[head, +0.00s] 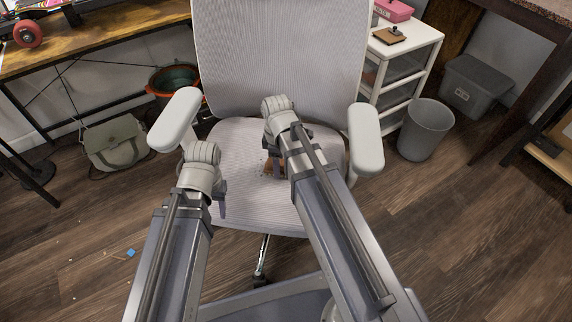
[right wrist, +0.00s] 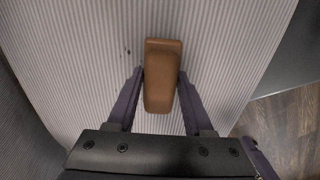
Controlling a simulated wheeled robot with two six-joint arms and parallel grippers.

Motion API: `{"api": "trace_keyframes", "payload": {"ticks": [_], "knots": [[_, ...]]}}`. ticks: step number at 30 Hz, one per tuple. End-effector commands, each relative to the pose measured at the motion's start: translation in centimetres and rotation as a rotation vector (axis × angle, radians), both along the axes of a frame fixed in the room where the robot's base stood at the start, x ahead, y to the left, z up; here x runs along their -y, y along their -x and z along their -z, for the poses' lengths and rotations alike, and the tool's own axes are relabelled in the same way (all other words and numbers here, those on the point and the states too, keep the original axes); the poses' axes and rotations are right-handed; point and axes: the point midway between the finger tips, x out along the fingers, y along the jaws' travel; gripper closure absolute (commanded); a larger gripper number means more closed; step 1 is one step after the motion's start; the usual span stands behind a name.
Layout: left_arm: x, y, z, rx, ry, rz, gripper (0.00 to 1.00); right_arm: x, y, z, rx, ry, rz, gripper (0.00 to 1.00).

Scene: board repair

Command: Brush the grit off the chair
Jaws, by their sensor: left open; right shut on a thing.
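The office chair (head: 230,150) has a pale ribbed seat, a tall mesh back and white armrests. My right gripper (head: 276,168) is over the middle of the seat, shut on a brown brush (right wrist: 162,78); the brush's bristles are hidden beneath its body. Small dark specks of grit (head: 266,154) lie on the seat close to the brush. One dark speck (right wrist: 127,49) shows left of the brush in the right wrist view. My left gripper (head: 221,197) is open and empty by the seat's left side. My right arm hides part of the seat.
A grey bin (head: 425,130) and a white drawer unit (head: 408,52) stand to the right. A green bag (head: 116,142) and a workbench (head: 95,42) are at the left. A blue piece (head: 131,253) and pale bits lie on the wooden floor, front left.

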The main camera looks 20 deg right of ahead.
Motion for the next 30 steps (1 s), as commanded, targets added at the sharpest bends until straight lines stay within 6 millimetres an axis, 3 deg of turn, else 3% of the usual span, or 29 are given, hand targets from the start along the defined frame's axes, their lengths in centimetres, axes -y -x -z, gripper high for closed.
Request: {"api": "trace_keyframes", "payload": {"ticks": [10, 22, 30], "knots": [[0.0, 0.0, 0.0, 0.000, 0.000, 0.000, 0.50, -0.7, -0.4, 0.0, 0.000, 0.001, 0.001, 0.93], [0.0, 0.0, 0.2, 0.000, 0.000, 0.000, 0.50, -3.5, -1.7, 0.2, 0.000, 0.000, -0.001, 0.93], [0.0, 0.0, 0.2, 0.000, 0.000, 0.000, 0.50, -3.9, -1.9, 0.2, 0.001, -0.003, 0.000, 0.93]]}}
